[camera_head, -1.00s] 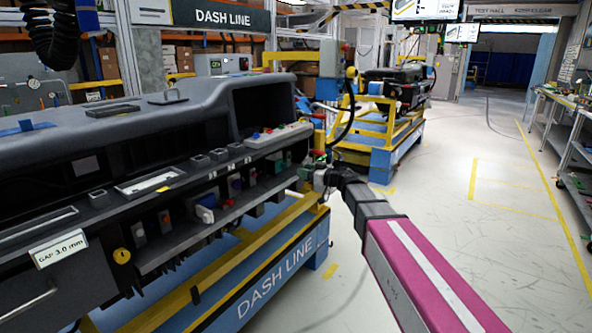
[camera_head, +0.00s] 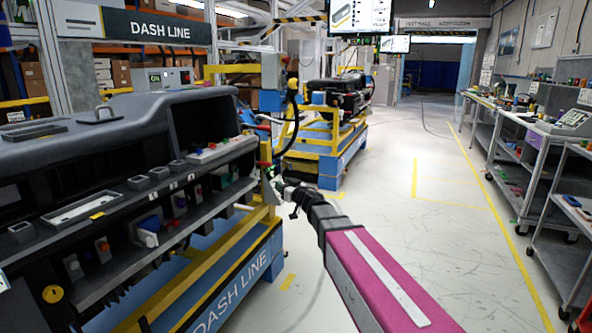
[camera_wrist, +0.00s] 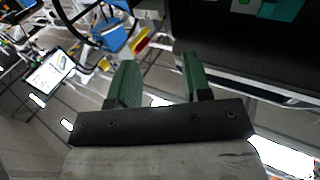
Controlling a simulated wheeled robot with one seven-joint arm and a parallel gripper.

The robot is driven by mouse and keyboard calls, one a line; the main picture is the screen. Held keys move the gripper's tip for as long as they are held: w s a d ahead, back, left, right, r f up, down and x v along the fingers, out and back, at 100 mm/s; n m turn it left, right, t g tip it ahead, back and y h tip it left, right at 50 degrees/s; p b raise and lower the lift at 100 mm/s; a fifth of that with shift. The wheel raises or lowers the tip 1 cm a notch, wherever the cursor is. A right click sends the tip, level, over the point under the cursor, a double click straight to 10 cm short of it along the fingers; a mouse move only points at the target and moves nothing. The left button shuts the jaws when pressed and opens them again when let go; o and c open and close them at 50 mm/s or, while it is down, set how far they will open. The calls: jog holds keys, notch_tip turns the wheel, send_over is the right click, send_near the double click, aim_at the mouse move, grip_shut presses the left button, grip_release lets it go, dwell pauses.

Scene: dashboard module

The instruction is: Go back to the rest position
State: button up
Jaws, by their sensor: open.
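My gripper shows in the wrist view (camera_wrist: 158,85) with its two green fingers apart and nothing between them. In the head view my gripper (camera_head: 274,184) is at the far end of my arm, small and partly hidden by the wrist. It is near the right end of the dashboard module (camera_head: 150,112), and I cannot tell the exact gap. The dashboard is dark grey and rests on a blue and yellow stand (camera_head: 245,264).
A second dashboard stand (camera_head: 335,150) stands farther back. Metal carts and benches (camera_head: 515,150) with several small items line the right side. The pale floor (camera_head: 400,210) between, with yellow lines, is clear. A screen (camera_head: 360,15) hangs above.

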jog(key=s+d+f+m+g+h, duration=0.2)
jog(key=s+d+f+m+h, duration=0.2)
jog(key=d+f+h, duration=0.55)
jog(key=s+d+f+m+g+h, duration=0.25)
jog(key=d+f+m+h, duration=0.35)
jog(key=d, duration=0.7)
jog(key=s+d+f+n+g+y, duration=0.1)
jog(key=s+f+g, duration=0.4)
jog(key=s, duration=0.5)
jog(key=s+d+f+n+g+y, duration=0.1)
jog(key=s+f+g, duration=0.3)
jog(key=s, duration=0.6)
notch_tip(320, 180, down, 3)
jog(key=shift+s+d+r+g+y, duration=0.1)
jog(key=shift+s+d+g+y, duration=0.35)
jog(key=shift+y, duration=0.4)
jog(key=shift+w, duration=0.15)
